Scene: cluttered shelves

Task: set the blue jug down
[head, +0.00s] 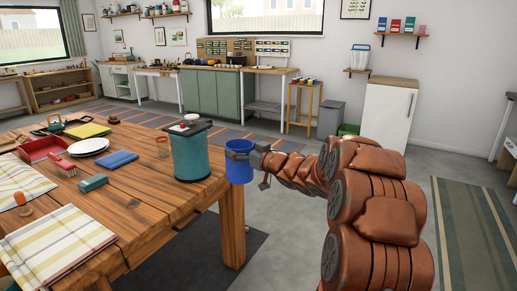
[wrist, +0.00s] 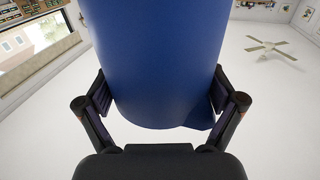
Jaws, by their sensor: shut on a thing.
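The blue jug (head: 239,163) is held up at the right end of the wooden table, in the head view. It looks roughly upright and seems just past the table's edge, beside a teal canister. My gripper (head: 257,157) comes from the right and is shut on the jug. In the wrist view the jug's blue body (wrist: 155,60) fills the middle, between the two dark fingers of my gripper (wrist: 160,105). The jug's underside and any contact with the table edge cannot be made out.
White plates (head: 88,146), a blue block (head: 117,159), a teal block (head: 93,183), a red tray (head: 40,149) and striped cloths (head: 58,245) lie further left. Bare wood shows between them.

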